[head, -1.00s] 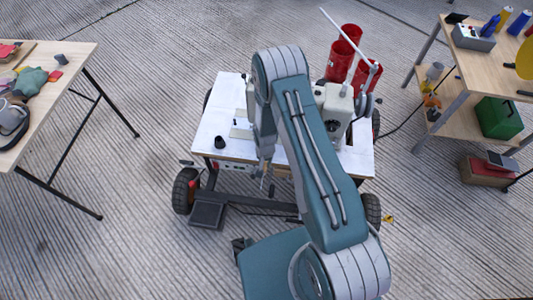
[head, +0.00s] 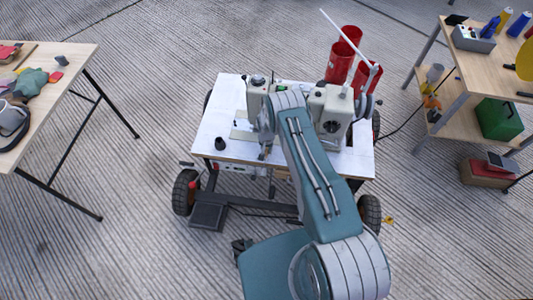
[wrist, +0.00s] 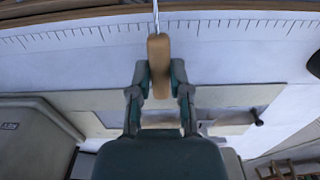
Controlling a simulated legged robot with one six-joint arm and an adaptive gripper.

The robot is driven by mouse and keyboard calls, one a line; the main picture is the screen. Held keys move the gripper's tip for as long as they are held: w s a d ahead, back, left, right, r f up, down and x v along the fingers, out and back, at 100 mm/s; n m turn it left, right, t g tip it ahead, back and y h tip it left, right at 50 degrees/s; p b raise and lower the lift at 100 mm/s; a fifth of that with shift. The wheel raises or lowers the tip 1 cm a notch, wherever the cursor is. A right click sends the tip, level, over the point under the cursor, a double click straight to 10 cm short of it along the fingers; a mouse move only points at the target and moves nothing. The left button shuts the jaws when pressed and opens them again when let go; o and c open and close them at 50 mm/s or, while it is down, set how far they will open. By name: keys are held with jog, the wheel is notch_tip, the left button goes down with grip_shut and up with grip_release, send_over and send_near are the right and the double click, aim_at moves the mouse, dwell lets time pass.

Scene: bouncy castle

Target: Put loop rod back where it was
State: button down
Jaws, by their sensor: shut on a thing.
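The loop rod (wrist: 158,62) has a wooden handle and a thin metal shaft. In the wrist view it sits between my fingers, its shaft running up toward the table edge. My gripper (wrist: 160,82) is shut on the handle. In the head view my gripper (head: 264,152) is mostly hidden by my arm, near the front edge of the white sewing table (head: 213,128). I cannot make out the rod there. A pale sewing machine (head: 331,114) stands on the table; a pale machine body (wrist: 32,137) also shows at left in the wrist view.
A small black cup-like object (head: 220,143) stands on the table's left part. A wooden table (head: 60,85) with cloth is at left, a shelved workbench (head: 459,95) at right. A ruler strip (wrist: 240,27) runs along the table edge.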

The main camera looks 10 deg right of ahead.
aim_at(266, 150)
jog(key=shift+f, duration=1.5)
jog(key=c, duration=0.6)
grip_release()
jog(key=shift+f, duration=0.1)
